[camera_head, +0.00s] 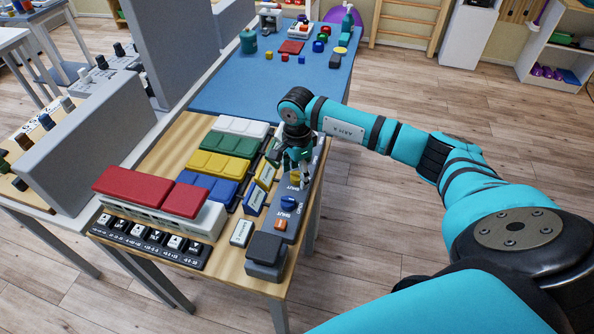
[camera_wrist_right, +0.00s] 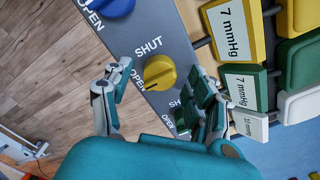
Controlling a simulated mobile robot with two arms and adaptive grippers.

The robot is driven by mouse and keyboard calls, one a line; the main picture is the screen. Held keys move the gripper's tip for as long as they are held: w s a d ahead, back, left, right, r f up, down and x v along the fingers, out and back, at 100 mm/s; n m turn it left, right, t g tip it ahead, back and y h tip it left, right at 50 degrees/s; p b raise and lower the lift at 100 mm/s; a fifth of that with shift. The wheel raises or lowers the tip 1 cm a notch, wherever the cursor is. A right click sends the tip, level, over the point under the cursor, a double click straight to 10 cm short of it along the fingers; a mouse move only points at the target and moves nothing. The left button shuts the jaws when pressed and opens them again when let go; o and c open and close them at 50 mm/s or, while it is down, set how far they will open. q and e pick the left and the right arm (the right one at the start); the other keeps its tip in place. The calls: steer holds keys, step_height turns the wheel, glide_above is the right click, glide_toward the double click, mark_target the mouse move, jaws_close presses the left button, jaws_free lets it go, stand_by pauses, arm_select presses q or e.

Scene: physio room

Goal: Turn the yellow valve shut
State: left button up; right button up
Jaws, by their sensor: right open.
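The yellow valve (camera_wrist_right: 160,73) is a round knob on a grey panel (camera_wrist_right: 150,30), with SHUT printed above it and OPEN to its lower left in the right wrist view. In the head view the yellow valve (camera_head: 295,178) shows partly, just below my right gripper (camera_head: 292,162). In the right wrist view my right gripper (camera_wrist_right: 160,80) is open, one finger on each side of the knob. Gaps show between fingers and knob; how deep the fingertips reach, I cannot tell. My left gripper is out of view.
On the same panel are a blue valve (camera_head: 289,203) and an orange one (camera_head: 280,226). Labelled blocks (camera_head: 254,200) stand close beside the panel, with colored boxes (camera_head: 219,165) beyond. A dark block (camera_head: 265,255) stands at the panel's near end. Open floor lies right of the table.

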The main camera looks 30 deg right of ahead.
steer(key=shift+f, duration=0.2)
steer(key=shift+c, duration=0.3)
steer(key=c, duration=1.1)
